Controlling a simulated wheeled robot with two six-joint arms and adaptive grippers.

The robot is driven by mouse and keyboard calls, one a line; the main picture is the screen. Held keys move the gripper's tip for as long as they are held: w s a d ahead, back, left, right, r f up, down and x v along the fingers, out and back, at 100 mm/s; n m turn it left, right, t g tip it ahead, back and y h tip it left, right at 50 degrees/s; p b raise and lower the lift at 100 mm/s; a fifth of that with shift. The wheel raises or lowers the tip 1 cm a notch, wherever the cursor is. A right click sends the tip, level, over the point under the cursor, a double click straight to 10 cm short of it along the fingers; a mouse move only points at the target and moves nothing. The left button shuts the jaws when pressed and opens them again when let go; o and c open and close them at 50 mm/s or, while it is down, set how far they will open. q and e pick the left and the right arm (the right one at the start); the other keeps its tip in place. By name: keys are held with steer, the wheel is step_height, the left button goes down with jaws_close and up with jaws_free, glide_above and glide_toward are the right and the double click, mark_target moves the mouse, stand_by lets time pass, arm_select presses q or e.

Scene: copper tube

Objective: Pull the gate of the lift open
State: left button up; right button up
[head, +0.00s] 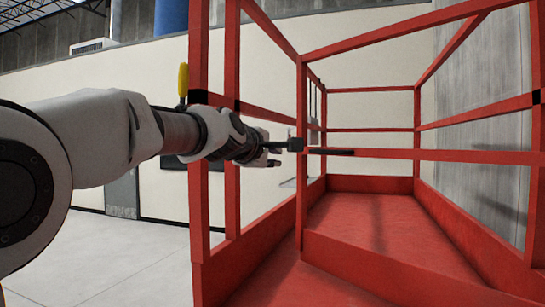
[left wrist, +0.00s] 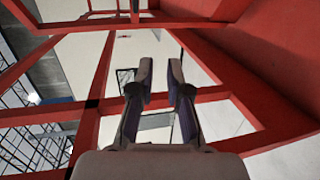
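The lift is a red-railed cage with a red floor (head: 385,225), filling the right of the head view. A red upright (head: 301,200) with rails running right from it stands at its near side; I cannot tell for certain which rails are the gate. A dark bar (head: 335,152) lies along the middle rail beside this upright. My left gripper (head: 277,153) reaches between the red posts and sits just left of that upright. In the left wrist view its two fingers (left wrist: 161,75) are apart with nothing between them. My right gripper is not in view.
Two red posts (head: 198,225) stand close around my left arm, with a yellow-handled part (head: 183,80) beside them. A pale wall (head: 265,60) is behind and a grey concrete wall (head: 485,100) is at right. The pale floor (head: 120,255) at lower left is clear.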

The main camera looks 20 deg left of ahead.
arm_select(q)
steer(key=shift+o, duration=0.7)
steer(key=shift+d, duration=0.1)
step_height(320, 180, up, 10)
